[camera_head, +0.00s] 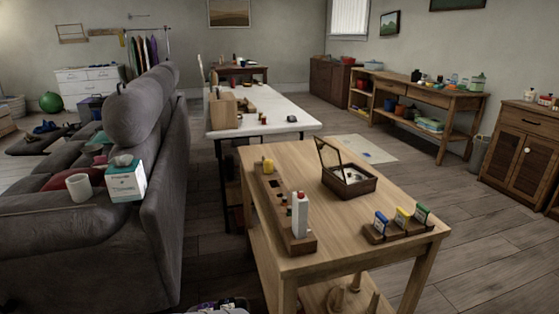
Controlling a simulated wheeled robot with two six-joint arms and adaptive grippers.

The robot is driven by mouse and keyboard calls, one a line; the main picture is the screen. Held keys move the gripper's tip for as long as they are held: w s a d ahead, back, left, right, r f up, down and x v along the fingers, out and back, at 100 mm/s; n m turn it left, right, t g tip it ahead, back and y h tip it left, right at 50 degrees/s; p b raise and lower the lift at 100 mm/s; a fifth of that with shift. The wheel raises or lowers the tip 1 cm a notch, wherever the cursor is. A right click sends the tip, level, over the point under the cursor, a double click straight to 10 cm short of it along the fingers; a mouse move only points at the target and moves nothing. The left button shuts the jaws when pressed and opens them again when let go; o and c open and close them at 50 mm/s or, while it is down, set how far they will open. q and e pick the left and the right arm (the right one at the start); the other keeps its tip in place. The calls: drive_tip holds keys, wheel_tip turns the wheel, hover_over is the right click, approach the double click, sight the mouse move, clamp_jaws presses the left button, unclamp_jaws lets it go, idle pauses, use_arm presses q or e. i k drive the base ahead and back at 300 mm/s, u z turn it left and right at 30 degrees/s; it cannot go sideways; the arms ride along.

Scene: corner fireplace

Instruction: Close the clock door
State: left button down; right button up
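I cannot make out a clock or a clock door for certain in the head view. A dark wooden box (349,181) with its framed lid (328,152) standing open sits on the near wooden table (290,225). A light wooden box-like object (223,110) stands on the white table behind; it is too small to tell what it is. Neither of my grippers is in view.
A grey sofa (150,215) fills the left, with a white cup (79,187) and a tissue box (126,181) on it. A long workbench (427,97) and a wooden cabinet (521,150) line the right wall. The floor (475,235) between is mostly clear.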

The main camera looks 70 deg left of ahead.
sight(320, 146)
drive_tip(key=k, duration=0.4)
drive_tip(key=u, duration=0.9)
